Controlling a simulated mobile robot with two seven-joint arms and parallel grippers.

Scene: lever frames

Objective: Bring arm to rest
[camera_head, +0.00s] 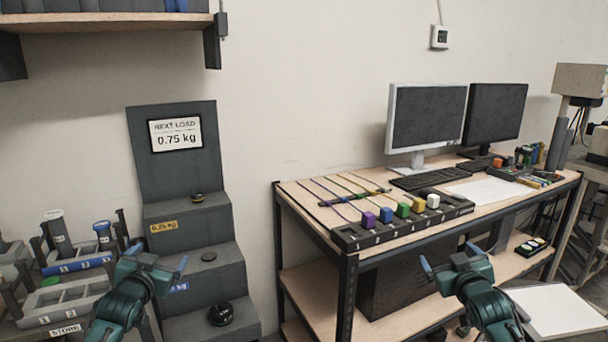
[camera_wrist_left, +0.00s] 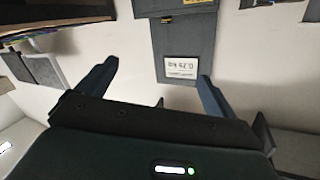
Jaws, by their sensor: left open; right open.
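My left gripper (camera_head: 158,262) is open and empty, in front of the dark stepped stand at the left of the head view. In the left wrist view its two fingers (camera_wrist_left: 155,85) are spread wide with nothing between them. My right gripper (camera_head: 450,262) is open and empty, in front of the workbench's front edge at the right. The stepped stand (camera_head: 205,236) carries small dark weights (camera_head: 222,314) on its steps. Its back panel holds a sign (camera_head: 176,134) reading "NEXT LOAD 0.75 kg", which also shows upside down in the left wrist view (camera_wrist_left: 181,68).
A workbench (camera_head: 318,200) bears a dark rail (camera_head: 368,236) with several coloured blocks, two monitors (camera_head: 427,115) and keyboards. A grey storage tray (camera_head: 68,302) stands at the lower left. A shelf (camera_head: 110,22) hangs at upper left. A white pad (camera_head: 556,310) lies at lower right.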

